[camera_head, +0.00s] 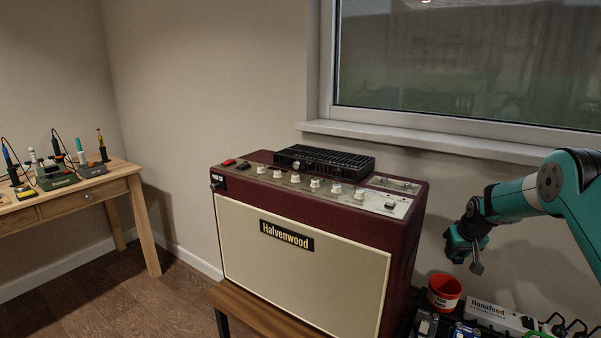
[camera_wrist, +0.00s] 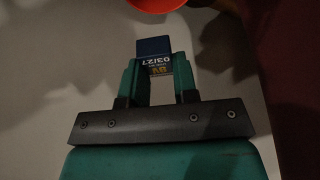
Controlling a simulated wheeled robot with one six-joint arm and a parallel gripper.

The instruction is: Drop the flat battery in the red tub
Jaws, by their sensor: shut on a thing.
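My gripper (camera_head: 474,256) is shut on a small battery (camera_wrist: 153,46), dark blue at its end with a printed label reading 03/27. In the wrist view the battery sits between the two green fingers (camera_wrist: 159,72) and sticks out past their tips. In the head view the battery (camera_head: 477,268) hangs small and greyish below the gripper. The red tub (camera_head: 444,296) has a white label and stands low beside the amplifier. The gripper is above it and slightly right in the picture. The tub's edge (camera_wrist: 157,4) shows at the top of the wrist view, apart from the battery.
A large maroon amplifier (camera_head: 308,270) with a cream front stands left of the tub. A white Nonafeed box (camera_head: 500,318) and black cables are right of the tub. Small dark items (camera_head: 427,323) lie in front of it. A wooden bench (camera_head: 75,203) with tools is at far left.

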